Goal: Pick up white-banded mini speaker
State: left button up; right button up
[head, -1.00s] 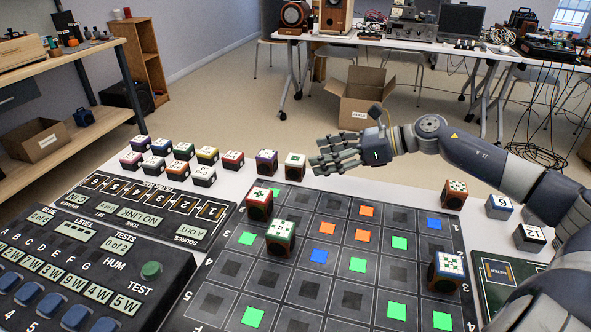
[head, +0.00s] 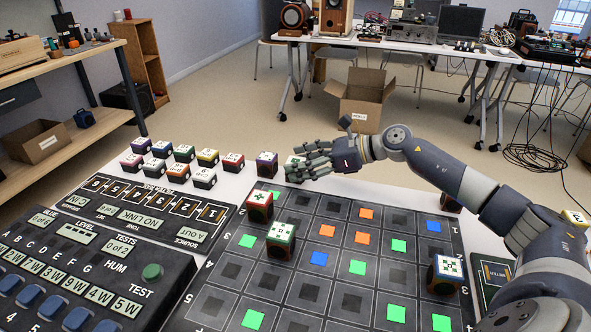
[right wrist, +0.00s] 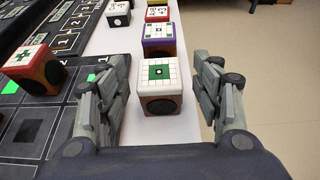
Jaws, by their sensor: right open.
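A speaker cube with a white band, a white top with a green square and a brown body (right wrist: 162,90) stands on the white table. In the right wrist view it is between the two fingers of my right gripper, with room visible on both sides. In the head view its white top (head: 291,160) shows at the far edge of the dark grid board, partly hidden by my fingers. My right gripper (head: 306,162) is open and empty at this speaker; its spread fingers also show in the right wrist view (right wrist: 165,100). My left gripper is not in view.
A purple-banded speaker (head: 266,165) stands close beside it, with several more cubes to the left. A red-banded cube (head: 259,205) and a green-banded cube (head: 281,240) stand on the grid board (head: 310,290). Another cube (head: 447,273) is at right.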

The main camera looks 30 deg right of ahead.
jog(key=shift+x, duration=0.85)
jog(key=c, duration=1.2)
jog(key=shift+r, duration=0.1)
